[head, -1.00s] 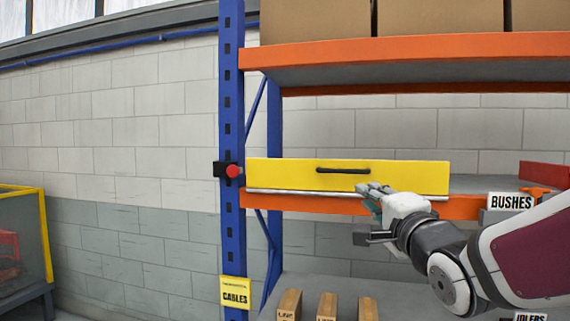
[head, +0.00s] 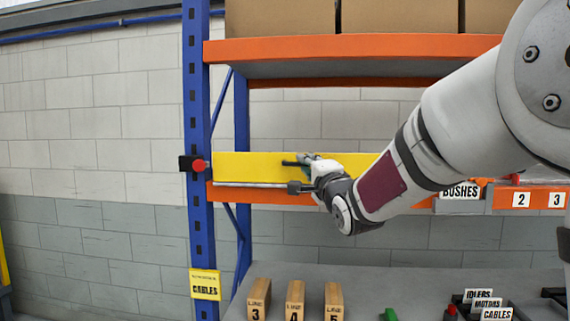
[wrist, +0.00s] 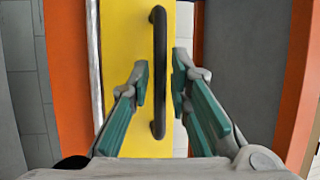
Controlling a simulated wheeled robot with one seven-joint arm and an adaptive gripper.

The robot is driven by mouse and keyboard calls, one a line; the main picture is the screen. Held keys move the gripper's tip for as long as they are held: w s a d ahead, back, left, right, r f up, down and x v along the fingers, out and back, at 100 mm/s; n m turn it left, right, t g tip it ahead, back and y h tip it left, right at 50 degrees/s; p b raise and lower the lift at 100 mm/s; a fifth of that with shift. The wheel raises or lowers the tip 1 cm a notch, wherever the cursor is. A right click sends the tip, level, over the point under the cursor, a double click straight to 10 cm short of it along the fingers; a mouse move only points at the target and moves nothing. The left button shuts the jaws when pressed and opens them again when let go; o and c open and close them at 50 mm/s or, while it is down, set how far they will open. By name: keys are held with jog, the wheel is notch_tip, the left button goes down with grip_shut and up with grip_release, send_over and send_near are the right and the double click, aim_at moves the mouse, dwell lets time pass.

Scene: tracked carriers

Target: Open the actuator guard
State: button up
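The actuator guard is a long yellow panel (head: 240,165) across the shelf front, upright, with a silver rod along its lower edge. Its black bar handle (wrist: 158,75) runs up and down the wrist view, and its left end shows in the head view (head: 289,163). My gripper (head: 306,172) is in front of the guard at the handle. In the wrist view my gripper (wrist: 160,80) is open, with green-padded fingers on either side of the handle and gaps between. My arm hides the guard's right part in the head view.
A red button (head: 198,166) is on the blue post (head: 196,120) left of the guard. An orange shelf beam (head: 340,48) with cardboard boxes (head: 400,16) is above.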

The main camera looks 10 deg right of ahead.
jog(key=shift+w+r, duration=0.1)
jog(key=shift+w, duration=0.4)
grip_shut()
